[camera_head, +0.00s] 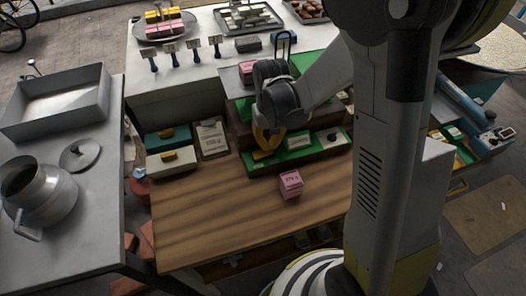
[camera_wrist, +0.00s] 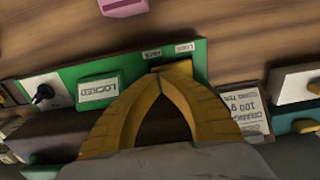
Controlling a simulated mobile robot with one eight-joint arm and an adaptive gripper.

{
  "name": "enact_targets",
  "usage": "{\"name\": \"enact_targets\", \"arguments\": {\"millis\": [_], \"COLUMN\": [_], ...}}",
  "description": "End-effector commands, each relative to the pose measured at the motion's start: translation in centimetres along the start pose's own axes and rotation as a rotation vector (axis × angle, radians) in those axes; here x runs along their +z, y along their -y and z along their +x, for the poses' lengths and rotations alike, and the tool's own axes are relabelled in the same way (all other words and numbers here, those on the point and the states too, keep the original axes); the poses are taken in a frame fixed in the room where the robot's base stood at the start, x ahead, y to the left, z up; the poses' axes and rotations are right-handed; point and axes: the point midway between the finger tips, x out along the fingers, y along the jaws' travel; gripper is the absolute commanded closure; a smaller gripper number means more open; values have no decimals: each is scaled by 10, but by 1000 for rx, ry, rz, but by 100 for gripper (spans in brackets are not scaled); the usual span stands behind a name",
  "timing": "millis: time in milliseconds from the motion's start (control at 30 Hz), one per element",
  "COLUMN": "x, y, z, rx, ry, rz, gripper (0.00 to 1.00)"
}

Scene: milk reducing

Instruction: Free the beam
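The green front panel (camera_head: 316,150) of a dark brown stepped unit sits at the back of the wooden table. It also shows in the wrist view (camera_wrist: 200,72). It carries a pale plate reading LOCKED (camera_wrist: 98,91), a black knob (camera_wrist: 42,93) on a white patch and a yellow block (camera_wrist: 178,68). In the head view the knob (camera_head: 332,137) is at the right and the yellow block (camera_head: 262,155) at the left. My gripper (camera_head: 265,140) is over the panel's left part, by the yellow block. Its yellow fingers (camera_wrist: 160,82) converge at the tips, with nothing visible between them. I cannot identify the beam.
A pink block (camera_head: 290,184) stands on the open wooden table (camera_head: 220,225). A teal box (camera_head: 168,138), a cream box (camera_head: 172,163) and a card (camera_head: 211,137) are left of the unit. A metal jug (camera_head: 45,195) stands on the left table. The table's front is mostly clear.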

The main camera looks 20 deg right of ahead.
Motion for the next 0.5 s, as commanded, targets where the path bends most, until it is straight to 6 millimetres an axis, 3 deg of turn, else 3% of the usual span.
{"name": "enact_targets", "arguments": {"millis": [500], "x": [0], "y": [0], "z": [8], "rx": [0], "ry": [0], "rz": [0], "gripper": [100]}}
